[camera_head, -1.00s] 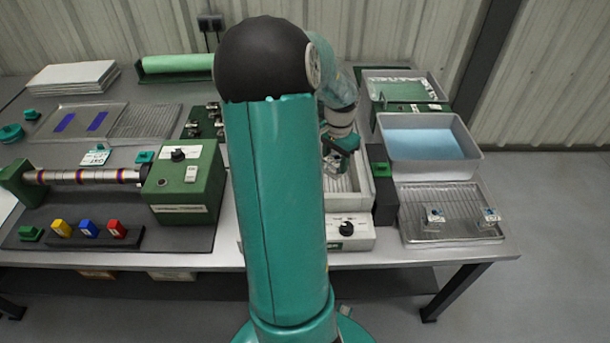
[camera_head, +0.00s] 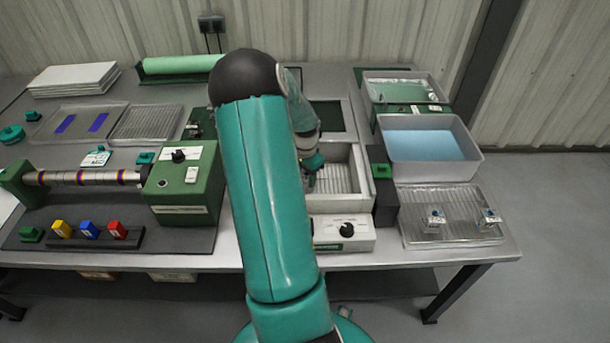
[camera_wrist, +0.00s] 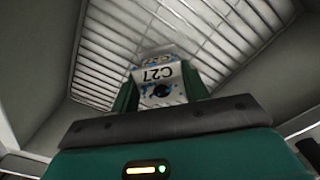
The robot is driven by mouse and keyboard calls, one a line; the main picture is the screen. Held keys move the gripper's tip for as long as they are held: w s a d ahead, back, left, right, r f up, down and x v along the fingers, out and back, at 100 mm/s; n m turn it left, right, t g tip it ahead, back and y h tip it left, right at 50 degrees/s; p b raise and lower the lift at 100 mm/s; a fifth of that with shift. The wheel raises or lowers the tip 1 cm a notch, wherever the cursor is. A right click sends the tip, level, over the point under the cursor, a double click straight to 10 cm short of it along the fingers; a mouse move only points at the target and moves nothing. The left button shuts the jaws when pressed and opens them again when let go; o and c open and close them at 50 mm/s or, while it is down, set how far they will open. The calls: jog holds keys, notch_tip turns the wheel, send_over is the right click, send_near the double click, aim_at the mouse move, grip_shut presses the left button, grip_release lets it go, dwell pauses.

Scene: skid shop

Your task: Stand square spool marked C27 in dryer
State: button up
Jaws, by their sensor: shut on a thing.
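In the wrist view the square spool marked C27 (camera_wrist: 160,72) is between the two green fingers of my gripper (camera_wrist: 161,93), which is shut on it. Its label reads upside down, and slats lie behind it. The dryer (camera_head: 358,165) is the open pale box with a slatted floor in the middle of the bench. In the head view my gripper (camera_head: 312,172) is at the left part of the dryer opening, and the spool is too small and hidden to make out there. I cannot tell whether the spool touches the slats.
A control panel with a black knob (camera_head: 346,229) is at the dryer's front. A dark block (camera_head: 384,198) stands to its right. A green winder box (camera_head: 180,190) stands left.

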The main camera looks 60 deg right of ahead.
aim_at(305, 175)
jog(key=o, duration=1.2)
jog(key=shift+f, duration=0.1)
notch_tip(305, 175, up, 12)
jog(key=shift+r, duration=0.2)
